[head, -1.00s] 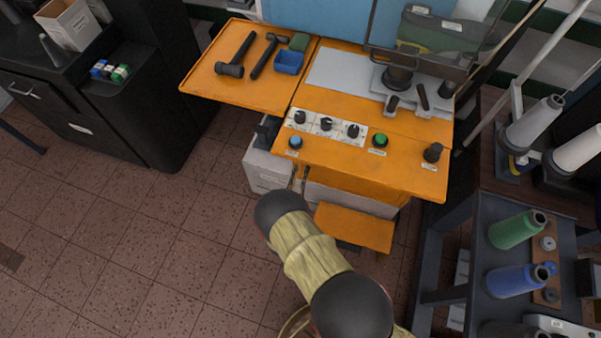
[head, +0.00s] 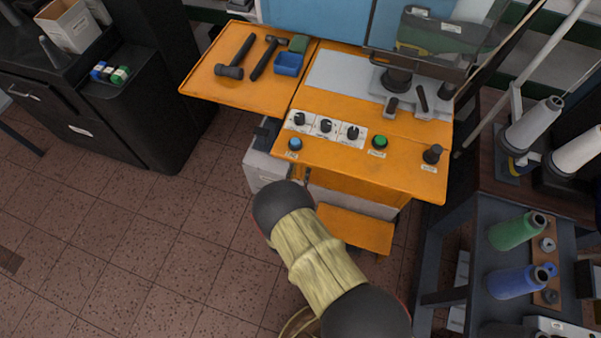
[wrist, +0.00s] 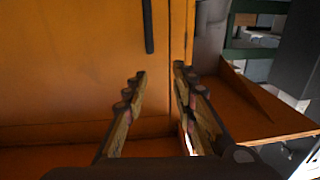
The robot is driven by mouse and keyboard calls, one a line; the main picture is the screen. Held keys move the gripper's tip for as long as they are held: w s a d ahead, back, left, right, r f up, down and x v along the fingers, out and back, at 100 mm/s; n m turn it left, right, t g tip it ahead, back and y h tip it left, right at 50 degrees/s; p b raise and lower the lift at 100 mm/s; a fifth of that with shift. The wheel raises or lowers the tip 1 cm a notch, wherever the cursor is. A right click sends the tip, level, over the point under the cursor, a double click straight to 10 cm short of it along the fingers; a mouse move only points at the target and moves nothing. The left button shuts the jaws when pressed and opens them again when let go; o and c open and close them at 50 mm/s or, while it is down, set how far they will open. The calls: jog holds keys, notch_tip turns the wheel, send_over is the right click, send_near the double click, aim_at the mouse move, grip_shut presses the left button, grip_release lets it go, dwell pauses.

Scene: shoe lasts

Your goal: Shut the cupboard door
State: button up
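The orange cupboard door (wrist: 70,65) fills the left of the wrist view, with a dark bar handle (wrist: 148,25) near its right edge. A vertical edge and narrow strip run just right of the handle. I cannot tell whether the door is fully flush. My gripper (wrist: 160,74) is in front of the lower part of the door, below the handle, with its fingers apart and nothing between them. I cannot tell whether a fingertip touches the door. In the head view my arm hides the gripper, and the orange machine (head: 370,165) stands ahead.
An orange plate (head: 355,230) juts out low at the machine's front; a similar orange surface (wrist: 265,120) shows right in the wrist view. Tiled floor (head: 130,240) at left is clear.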

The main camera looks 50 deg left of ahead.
jog(key=shift+r, duration=1.8)
